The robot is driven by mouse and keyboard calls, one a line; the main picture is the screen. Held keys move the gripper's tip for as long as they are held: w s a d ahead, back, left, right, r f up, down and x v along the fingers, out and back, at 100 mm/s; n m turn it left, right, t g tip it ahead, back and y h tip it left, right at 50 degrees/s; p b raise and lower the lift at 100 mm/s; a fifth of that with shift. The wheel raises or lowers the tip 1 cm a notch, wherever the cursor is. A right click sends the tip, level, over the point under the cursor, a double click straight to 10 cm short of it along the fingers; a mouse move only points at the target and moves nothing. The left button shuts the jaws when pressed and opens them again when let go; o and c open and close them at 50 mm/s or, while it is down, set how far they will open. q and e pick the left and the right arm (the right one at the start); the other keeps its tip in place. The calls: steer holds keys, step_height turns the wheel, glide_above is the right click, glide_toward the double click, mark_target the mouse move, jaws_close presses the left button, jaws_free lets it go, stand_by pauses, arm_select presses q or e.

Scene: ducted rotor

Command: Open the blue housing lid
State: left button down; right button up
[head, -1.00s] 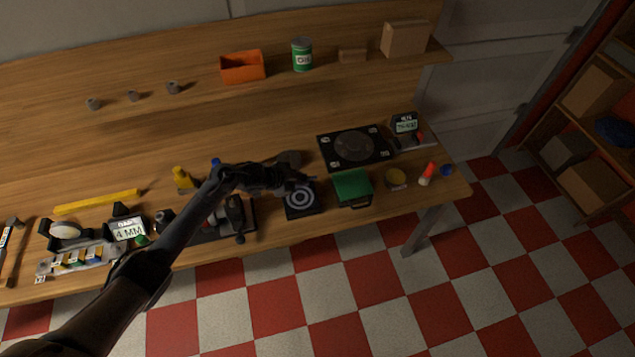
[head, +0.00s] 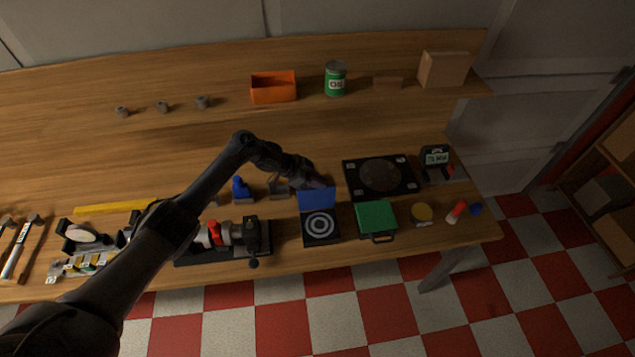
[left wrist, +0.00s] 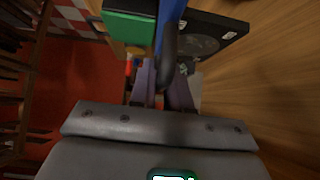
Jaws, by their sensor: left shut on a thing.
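The blue housing lid (head: 317,198) stands raised, close to upright, at the back edge of a black housing (head: 321,239) with a white ring pattern inside. My left gripper (head: 320,184) is at the lid's upper edge and shut on it. In the left wrist view the blue lid (left wrist: 171,14) shows at the top middle, in line with the fingers; a dark part hides some of the contact. The inside of the housing is in plain sight in the head view. My right gripper is not in view.
A green case (head: 376,216) stands close to the right of the housing. A black plate with a disc (head: 381,176) lies behind it. A black fixture (head: 252,237) is to the left, with a blue bottle (head: 241,189) behind. The shelf above holds an orange bin (head: 273,88).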

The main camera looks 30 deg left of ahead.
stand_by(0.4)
arm_select(q)
steer(key=c, duration=1.2)
jaws_free()
steer(key=shift+a, duration=0.1)
steer(key=shift+v, duration=5.35)
